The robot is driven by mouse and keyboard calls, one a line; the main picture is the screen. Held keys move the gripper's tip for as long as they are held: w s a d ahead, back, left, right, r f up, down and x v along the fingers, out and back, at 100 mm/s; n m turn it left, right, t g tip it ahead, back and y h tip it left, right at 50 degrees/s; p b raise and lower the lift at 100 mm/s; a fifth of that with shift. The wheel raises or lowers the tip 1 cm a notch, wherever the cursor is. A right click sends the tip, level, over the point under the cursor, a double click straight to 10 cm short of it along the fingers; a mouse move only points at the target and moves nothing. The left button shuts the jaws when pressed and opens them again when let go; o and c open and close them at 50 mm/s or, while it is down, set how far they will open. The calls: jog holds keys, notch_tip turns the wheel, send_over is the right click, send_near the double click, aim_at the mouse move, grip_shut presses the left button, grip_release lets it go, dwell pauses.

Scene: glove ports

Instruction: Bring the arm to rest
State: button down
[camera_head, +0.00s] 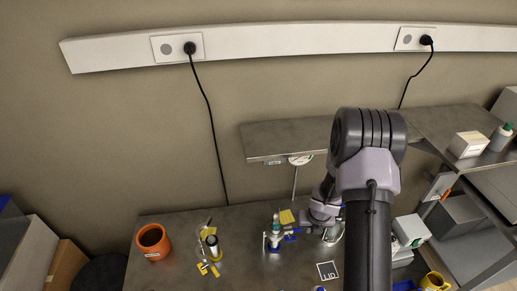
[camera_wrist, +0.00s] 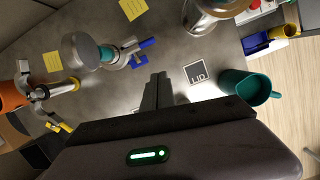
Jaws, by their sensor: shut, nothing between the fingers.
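My arm reaches over the grey metal table (camera_head: 185,270) in the head view and covers part of it. My gripper (camera_wrist: 158,78) shows in the wrist view with its two dark fingers together and nothing between them. It hangs above the table, between a blue-handled tool (camera_wrist: 137,50) and a square card marked LID (camera_wrist: 199,74). In the head view the fingertips are hidden or too small to make out.
An orange pot (camera_head: 153,240) stands at the table's left. A teal mug (camera_wrist: 247,87) is right of my fingers in the wrist view. A metal vessel (camera_wrist: 213,12) stands beyond. A shelf (camera_head: 270,138) overhangs the back; a white box (camera_head: 468,144) sits on the right-hand surface.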

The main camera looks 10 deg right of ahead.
notch_tip(320, 180, up, 12)
jog(key=a+m+t+h+b, duration=0.1)
jog(key=m+t+h+b, duration=0.15)
jog(key=m+b, duration=1.05)
jog(key=s+a+r+m+y+b, duration=0.1)
jog(key=s+a+m+y+b, duration=0.4)
jog(key=s+a+m+b, duration=0.6)
jog(key=s+a+m, duration=0.8)
jog(key=s+m, duration=0.1)
jog(key=m, duration=0.4)
jog(key=shift+s+a+r, duration=0.15)
jog(key=shift+s+a, duration=0.1)
jog(key=shift+s, duration=0.15)
jog(key=shift+t, duration=0.25)
jog(key=shift+d, duration=0.1)
